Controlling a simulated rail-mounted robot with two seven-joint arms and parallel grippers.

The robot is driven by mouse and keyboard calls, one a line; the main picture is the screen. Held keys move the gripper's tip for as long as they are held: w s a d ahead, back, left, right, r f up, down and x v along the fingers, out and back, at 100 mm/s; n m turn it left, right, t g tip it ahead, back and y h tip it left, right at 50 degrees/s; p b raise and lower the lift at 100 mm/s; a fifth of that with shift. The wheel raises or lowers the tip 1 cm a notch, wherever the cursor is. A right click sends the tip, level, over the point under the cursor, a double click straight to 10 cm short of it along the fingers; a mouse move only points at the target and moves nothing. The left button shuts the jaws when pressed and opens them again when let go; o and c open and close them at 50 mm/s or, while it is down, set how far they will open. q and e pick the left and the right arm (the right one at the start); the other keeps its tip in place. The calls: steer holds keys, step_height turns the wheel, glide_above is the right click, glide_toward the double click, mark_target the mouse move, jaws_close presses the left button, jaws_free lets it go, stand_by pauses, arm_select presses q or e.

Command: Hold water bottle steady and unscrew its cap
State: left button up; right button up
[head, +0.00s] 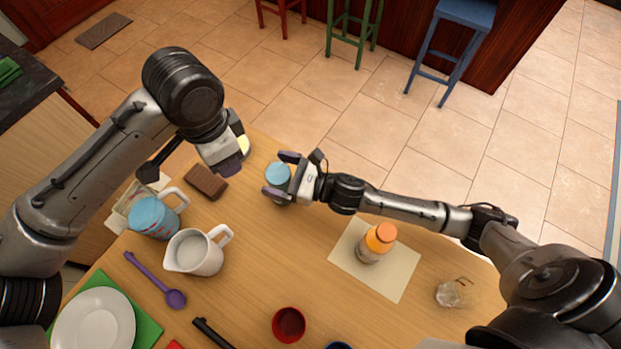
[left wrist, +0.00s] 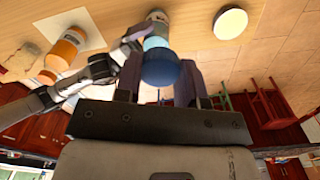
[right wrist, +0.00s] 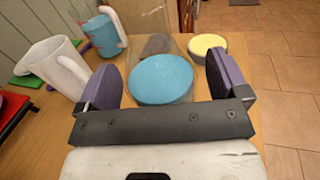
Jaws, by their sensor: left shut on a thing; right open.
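My left gripper (head: 231,169) is raised to the left of the bottle. In the left wrist view its fingers (left wrist: 160,85) flank a dark blue cap (left wrist: 161,68), which it is shut on. The left fingertips' hold is hidden in the head view. Part of the bottle (left wrist: 157,20) shows beyond the cap.
An orange-capped bottle (head: 377,242) stands on a pale mat (head: 400,275). A white pitcher (head: 197,252), a blue mug (head: 152,216) and a brown block (head: 206,182) are at left. A red cup (head: 289,324) and a glass (head: 450,293) are nearer.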

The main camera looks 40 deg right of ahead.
arm_select(q)
steer(key=shift+r, duration=0.1)
arm_select(e)
steer(key=shift+s+d, duration=0.25)
steer(key=shift+s, duration=0.05)
arm_select(q)
steer(key=shift+r, duration=0.15)
arm_select(e)
steer(key=v, duration=1.1)
arm_select(q)
steer(key=shift+r, duration=0.1)
arm_select(e)
steer(key=shift+s+r, duration=0.1)
steer(key=shift+r, duration=0.15)
